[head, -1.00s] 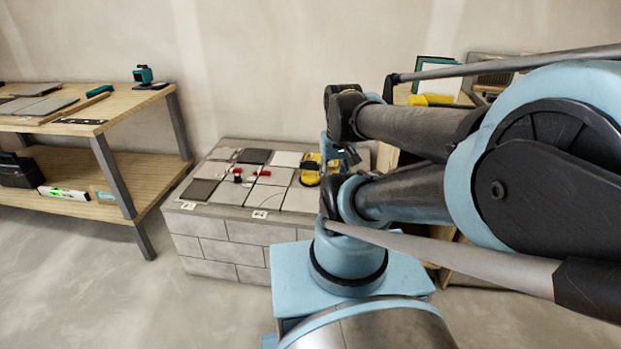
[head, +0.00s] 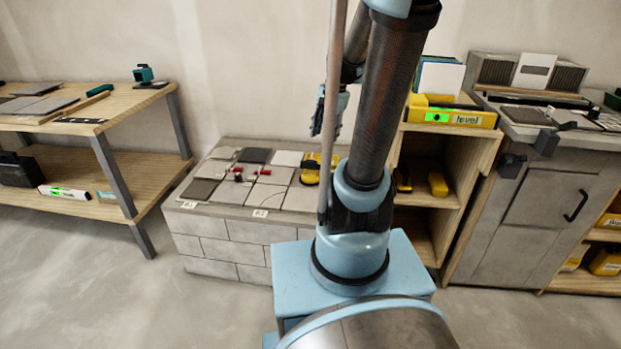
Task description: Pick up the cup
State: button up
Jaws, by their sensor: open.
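I cannot make out a drinking cup. A yellow and black tool (head: 310,169) stands at the right of the tiled top; whether it is a suction cup is too small to tell, and my arm partly covers its right side. Two small red and black pieces sit on the tiles, the left one (head: 238,174) and the right one (head: 264,171). My gripper (head: 317,121) is partly hidden behind my arm, raised above the tiled block, apart from the things on it. It is open, and nothing shows in it.
The grey tiled block (head: 235,250) stands ahead. A wooden bench (head: 130,113) is at left, with tiles and a teal device (head: 144,75). At right are a wooden shelf (head: 452,143) with a yellow level box (head: 455,117) and a grey cabinet (head: 520,230). The floor at left is clear.

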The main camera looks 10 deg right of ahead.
jog(key=w+d+f+m+y, duration=0.1)
jog(key=w+f+m, duration=0.15)
jog(key=w, duration=0.45)
jog(key=w+d+f+m, duration=0.1)
jog(key=w+d+m, duration=0.1)
jog(key=w+m, duration=0.3)
jog(key=m+y, duration=0.1)
jog(key=m, duration=0.4)
send_near(312, 161)
jog(key=x, duration=0.5)
jog(key=shift+s+a+f, duration=0.1)
jog(key=shift+f, duration=0.15)
jog(key=shift+x, duration=2.7)
jog(key=shift+a, duration=0.1)
jog(key=shift+r, duration=0.1)
grip_shut()
